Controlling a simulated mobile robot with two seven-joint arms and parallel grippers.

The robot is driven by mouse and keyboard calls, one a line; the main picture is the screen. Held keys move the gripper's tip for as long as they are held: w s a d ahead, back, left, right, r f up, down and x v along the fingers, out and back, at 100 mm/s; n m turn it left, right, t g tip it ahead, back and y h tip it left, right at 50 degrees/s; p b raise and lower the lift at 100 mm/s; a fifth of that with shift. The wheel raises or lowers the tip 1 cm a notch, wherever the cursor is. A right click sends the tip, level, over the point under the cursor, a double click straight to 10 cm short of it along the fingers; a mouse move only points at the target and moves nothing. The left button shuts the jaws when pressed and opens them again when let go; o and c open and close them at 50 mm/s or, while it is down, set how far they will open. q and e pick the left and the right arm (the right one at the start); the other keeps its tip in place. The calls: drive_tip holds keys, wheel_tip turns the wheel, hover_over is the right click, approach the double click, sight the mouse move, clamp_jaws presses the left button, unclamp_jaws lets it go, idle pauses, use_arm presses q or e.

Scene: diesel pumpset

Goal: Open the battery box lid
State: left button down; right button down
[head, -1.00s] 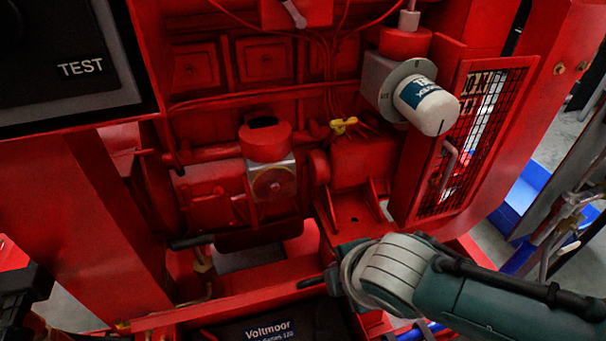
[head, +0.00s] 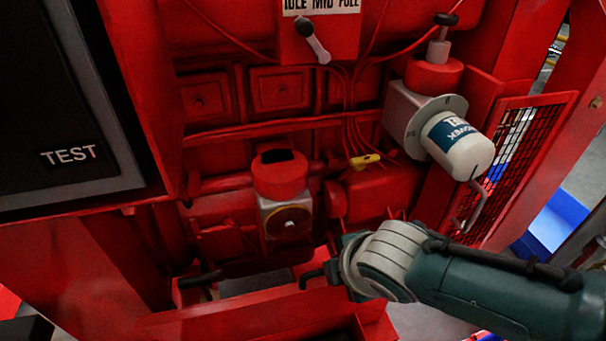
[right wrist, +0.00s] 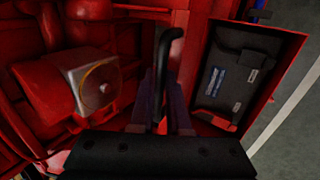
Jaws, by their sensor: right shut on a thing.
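My right gripper (head: 334,266) is low in the middle of the head view. In the right wrist view its fingers (right wrist: 164,112) are shut on a black bar handle (right wrist: 170,50), whose hooked end (head: 312,279) sticks out left of the gripper in the head view. The red battery box (right wrist: 287,65) stands open at the right of the wrist view, with a dark battery (right wrist: 232,85) with a blue label inside. The lid is hard to tell from the other red parts. My left gripper cannot be made out.
The red engine has a round cap and sight glass (head: 289,222) left of the gripper. A white filter (head: 462,145) and a mesh guard (head: 520,150) stand above right. A dark TEST panel (head: 70,155) fills the upper left. A black lever (head: 200,281) lies low left.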

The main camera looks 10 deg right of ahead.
drive_tip(key=c, duration=0.9)
unclamp_jaws()
drive_tip(key=p+v, duration=0.8)
drive_tip(key=v, duration=0.2)
